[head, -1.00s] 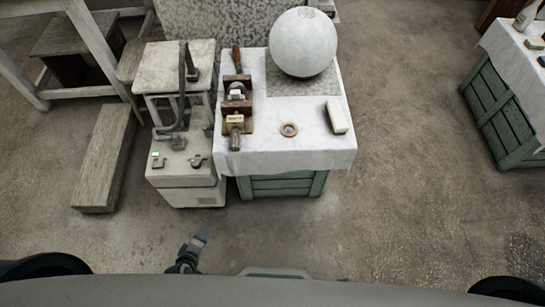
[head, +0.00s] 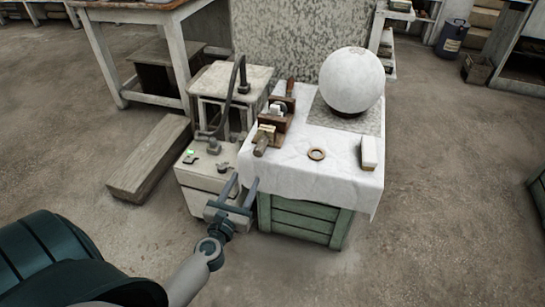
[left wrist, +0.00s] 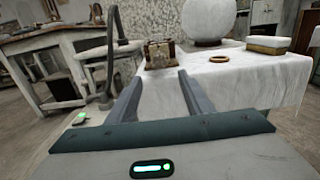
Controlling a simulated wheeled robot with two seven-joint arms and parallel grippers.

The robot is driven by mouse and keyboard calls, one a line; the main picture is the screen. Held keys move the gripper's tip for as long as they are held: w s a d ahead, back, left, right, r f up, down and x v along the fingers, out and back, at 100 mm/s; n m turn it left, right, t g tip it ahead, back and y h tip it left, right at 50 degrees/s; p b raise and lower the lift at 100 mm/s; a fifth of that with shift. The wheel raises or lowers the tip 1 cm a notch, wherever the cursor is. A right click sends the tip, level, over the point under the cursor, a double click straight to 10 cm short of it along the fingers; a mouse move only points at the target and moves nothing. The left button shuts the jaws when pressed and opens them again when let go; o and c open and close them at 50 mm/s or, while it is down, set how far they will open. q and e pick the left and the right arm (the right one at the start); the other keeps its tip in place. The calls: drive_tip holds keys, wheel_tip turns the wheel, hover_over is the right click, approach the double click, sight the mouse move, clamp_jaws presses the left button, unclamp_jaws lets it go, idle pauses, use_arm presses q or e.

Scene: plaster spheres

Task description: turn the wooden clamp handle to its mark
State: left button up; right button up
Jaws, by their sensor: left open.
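The wooden clamp (head: 274,120) lies on the white cloth at the left side of the covered table. The clamp also shows in the left wrist view (left wrist: 159,54), beyond the fingers, where the handle is hard to make out. My left gripper (head: 238,186) is open and empty, in front of the table's near left corner, short of the handle and apart from it. Its two fingers show in the left wrist view (left wrist: 160,92). Any mark for the handle is too small to tell. My right gripper is not in view.
A large plaster sphere (head: 351,80) stands at the table's back. A wooden ring (head: 316,154) and a white block (head: 369,152) lie on the cloth (head: 310,182). A pale cabinet with a dark upright hose (head: 240,95) stands close left of the table.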

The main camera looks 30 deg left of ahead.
use_arm(q)
drive_tip(key=shift+w+a, duration=0.1)
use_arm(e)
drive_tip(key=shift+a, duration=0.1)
use_arm(q)
drive_tip(key=shift+w, duration=0.1)
approach(262, 146)
drive_tip(key=w, duration=0.1)
drive_tip(key=w+a+f, duration=0.1)
drive_tip(key=w+a, duration=0.1)
drive_tip(key=w, duration=0.1)
drive_tip(key=shift+f+p, duration=0.3)
drive_tip(key=shift+f, duration=0.05)
drive_tip(key=x, duration=0.6)
drive_tip(key=shift+w+b, duration=0.15)
drive_tip(key=shift+b, duration=0.15)
drive_tip(key=shift+w+a, duration=0.15)
drive_tip(key=shift+w, duration=0.45)
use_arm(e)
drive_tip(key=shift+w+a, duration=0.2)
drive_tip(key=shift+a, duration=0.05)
use_arm(q)
drive_tip(key=c, duration=1.1)
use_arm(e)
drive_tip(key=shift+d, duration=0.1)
